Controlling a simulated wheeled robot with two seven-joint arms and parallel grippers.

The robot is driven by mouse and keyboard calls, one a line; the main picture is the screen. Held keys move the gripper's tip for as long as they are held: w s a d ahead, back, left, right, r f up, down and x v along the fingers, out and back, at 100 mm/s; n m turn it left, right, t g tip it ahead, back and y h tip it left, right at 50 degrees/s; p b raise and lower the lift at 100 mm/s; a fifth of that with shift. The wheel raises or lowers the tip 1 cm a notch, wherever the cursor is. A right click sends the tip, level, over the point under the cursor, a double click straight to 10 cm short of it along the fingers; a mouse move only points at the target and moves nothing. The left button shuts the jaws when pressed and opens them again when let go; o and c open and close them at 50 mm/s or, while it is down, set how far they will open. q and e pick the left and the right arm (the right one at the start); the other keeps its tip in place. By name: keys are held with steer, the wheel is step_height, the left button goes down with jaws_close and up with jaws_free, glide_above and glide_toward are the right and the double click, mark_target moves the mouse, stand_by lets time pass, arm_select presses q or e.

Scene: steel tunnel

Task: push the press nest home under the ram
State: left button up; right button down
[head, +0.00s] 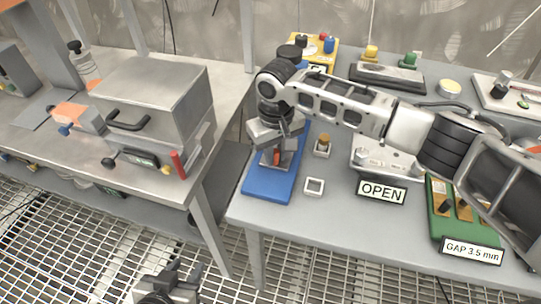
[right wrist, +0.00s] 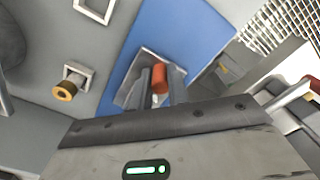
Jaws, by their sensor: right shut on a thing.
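A blue base plate (head: 262,187) lies at the left of the right-hand bench. On it sits a small grey block with an orange-red upright part (head: 276,158), which looks like the press nest. The right wrist view shows the orange-red part (right wrist: 160,78) between my fingers, over a grey plate (right wrist: 130,88) on the blue base (right wrist: 190,35). My right gripper (head: 277,146) points down and is shut on this part. My arm hides much of the area behind, and I cannot make out the ram. My left gripper (head: 183,270) is open and empty, low in front of the benches.
A small white square frame (head: 314,187) and a white holder with a brass-coloured piece (head: 323,146) stand right of the base. An OPEN sign (head: 382,191) and a green gauge block (head: 440,222) lie farther right. A steel box (head: 160,95) stands on the left bench.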

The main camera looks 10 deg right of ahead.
steer(key=c, duration=1.3)
jaws_free()
steer(key=shift+c, duration=0.2)
step_height(320, 180, up, 16)
